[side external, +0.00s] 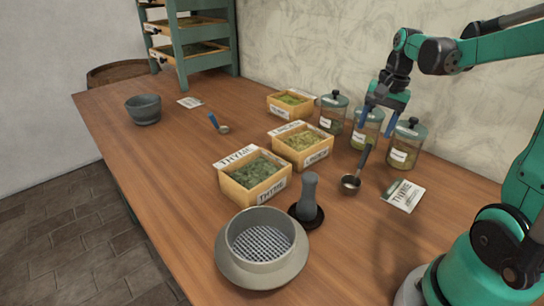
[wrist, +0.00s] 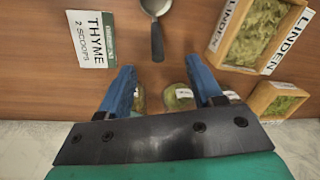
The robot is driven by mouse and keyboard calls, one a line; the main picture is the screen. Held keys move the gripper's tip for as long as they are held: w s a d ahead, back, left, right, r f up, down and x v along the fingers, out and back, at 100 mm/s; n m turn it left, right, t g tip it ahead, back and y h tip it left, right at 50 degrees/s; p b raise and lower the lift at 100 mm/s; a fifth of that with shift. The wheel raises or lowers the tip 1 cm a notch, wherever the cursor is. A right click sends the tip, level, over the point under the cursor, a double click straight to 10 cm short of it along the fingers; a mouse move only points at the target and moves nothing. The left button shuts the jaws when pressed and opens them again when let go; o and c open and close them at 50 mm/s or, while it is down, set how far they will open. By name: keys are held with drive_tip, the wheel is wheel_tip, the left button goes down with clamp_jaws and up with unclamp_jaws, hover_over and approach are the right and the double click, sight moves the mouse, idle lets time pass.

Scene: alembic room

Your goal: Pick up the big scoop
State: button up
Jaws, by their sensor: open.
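The big scoop (side external: 350,182) has a metal bowl and a dark handle. It lies on the table beside the thyme card, its handle toward the jars. In the wrist view the big scoop (wrist: 157,38) is ahead of the fingertips, bowl at the top edge and partly cut off, handle pointing down toward the gap between the fingers. My gripper (side external: 377,115) is open and empty, above the jars and apart from the scoop; its blue fingers also show in the wrist view (wrist: 160,78). A smaller scoop (side external: 219,125) with a blue handle lies farther back.
Several lidded glass jars (side external: 403,148) stand by the wall under my gripper. A thyme card (side external: 403,195) lies right of the big scoop. Herb boxes (side external: 277,190), a pestle (side external: 309,198) on a dark base and a sieve (side external: 285,276) stand left. A mortar (side external: 144,112) is at the back.

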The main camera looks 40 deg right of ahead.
sight(365, 156)
drive_tip(key=f, duration=0.8)
drive_tip(key=shift+w+a+f, duration=0.15)
drive_tip(key=shift+w+f, duration=0.2)
drive_tip(key=shift+f, duration=0.05)
drive_tip(key=shift+c, duration=0.2)
clamp_jaws()
idle(0.9)
